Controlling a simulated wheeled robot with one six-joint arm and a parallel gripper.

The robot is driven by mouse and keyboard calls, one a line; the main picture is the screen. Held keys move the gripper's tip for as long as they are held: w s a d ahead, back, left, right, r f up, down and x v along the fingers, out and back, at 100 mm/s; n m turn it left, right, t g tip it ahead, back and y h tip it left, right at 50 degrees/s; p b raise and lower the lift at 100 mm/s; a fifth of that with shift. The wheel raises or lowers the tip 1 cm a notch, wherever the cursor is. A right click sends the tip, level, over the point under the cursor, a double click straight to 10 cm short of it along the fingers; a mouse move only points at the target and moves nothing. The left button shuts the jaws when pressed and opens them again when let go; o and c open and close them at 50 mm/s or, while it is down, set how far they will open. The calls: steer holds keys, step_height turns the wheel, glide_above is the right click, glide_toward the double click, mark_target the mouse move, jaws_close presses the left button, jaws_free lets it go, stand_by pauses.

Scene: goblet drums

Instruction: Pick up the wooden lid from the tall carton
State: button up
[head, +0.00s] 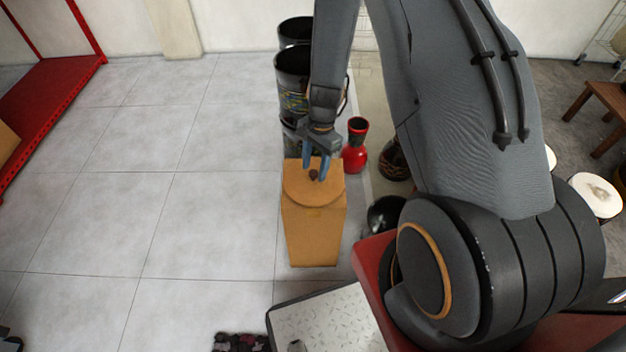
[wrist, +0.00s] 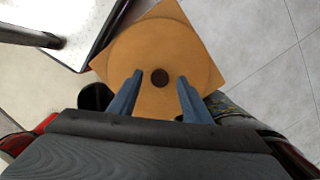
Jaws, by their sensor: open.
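A round wooden lid (head: 306,190) with a small dark knob (head: 313,174) lies on top of a tall brown carton (head: 312,236) that stands on the floor. In the wrist view the lid (wrist: 182,50) lies flat on the carton's square top, and its knob (wrist: 159,78) is near the middle. My gripper (head: 317,176) is open, with its blue fingers pointing down over the lid. In the wrist view the knob shows between and beyond the two fingertips (wrist: 159,80). I cannot tell whether the fingertips touch the lid.
Dark drums (head: 294,70) stand behind the carton, and a red goblet drum (head: 355,150) stands to its right. A black round object (head: 384,214) is close on the right. A light patterned platform (head: 330,322) lies in front. The tiled floor (head: 200,200) to the left is clear.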

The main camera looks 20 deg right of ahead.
steer(key=shift+a+f, duration=0.1)
steer(key=shift+f, duration=0.45)
jaws_close()
steer(key=shift+r, duration=0.1)
